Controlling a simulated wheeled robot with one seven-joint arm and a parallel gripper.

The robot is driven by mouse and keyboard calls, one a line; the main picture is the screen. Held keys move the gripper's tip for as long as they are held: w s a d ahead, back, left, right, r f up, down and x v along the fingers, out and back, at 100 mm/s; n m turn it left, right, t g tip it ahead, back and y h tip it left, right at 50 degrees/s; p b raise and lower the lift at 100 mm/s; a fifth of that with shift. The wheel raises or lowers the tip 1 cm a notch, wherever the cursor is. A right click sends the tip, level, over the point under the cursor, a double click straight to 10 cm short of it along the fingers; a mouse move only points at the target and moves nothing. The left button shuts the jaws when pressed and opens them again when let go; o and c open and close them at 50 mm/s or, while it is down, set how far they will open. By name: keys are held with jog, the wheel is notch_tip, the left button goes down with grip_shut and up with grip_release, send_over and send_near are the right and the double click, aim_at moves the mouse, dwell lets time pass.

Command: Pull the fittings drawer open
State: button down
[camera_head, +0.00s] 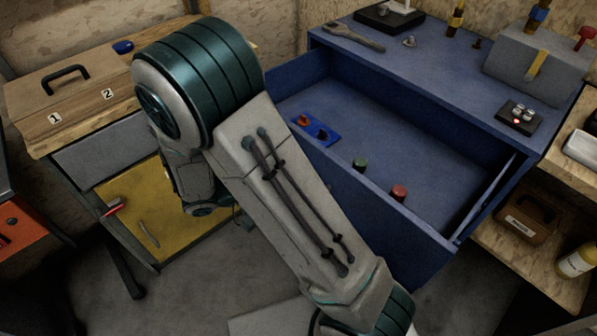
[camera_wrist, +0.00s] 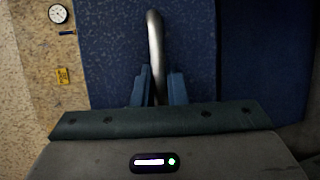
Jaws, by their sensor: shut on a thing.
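The blue fittings drawer (camera_head: 425,226) stands well out from the blue cabinet (camera_head: 425,75) in the head view, with its inside showing. In the wrist view its blue front (camera_wrist: 200,45) fills the middle, with a curved metal handle (camera_wrist: 155,40) on it. My gripper (camera_wrist: 160,86) is shut on this handle, one blue finger on each side. In the head view my arm covers part of the drawer's front, and the handle and fingers are hidden. Inside the drawer are a small blue holder (camera_head: 319,130), a green cylinder (camera_head: 360,163) and a red cylinder (camera_head: 399,192).
A wrench (camera_head: 352,37), a grey block (camera_head: 535,68) and small parts stand on the cabinet top. A wooden bench with a yellow door (camera_head: 150,212) is at left. A shelf with a brown case (camera_head: 530,214) and a yellow bottle (camera_head: 577,262) is at right.

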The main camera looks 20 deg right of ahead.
jog(key=shift+s+a, duration=0.2)
jog(key=shift+a, duration=0.15)
jog(key=c, duration=1.5)
grip_release()
jog(key=shift+o, duration=0.2)
jog(key=a+r, duration=0.2)
jog(key=a, duration=1.1)
jog(key=shift+a+r+p, duration=0.2)
jog(key=shift+a+p, duration=0.1)
jog(key=shift+a, duration=0.05)
jog(key=shift+s, duration=0.1)
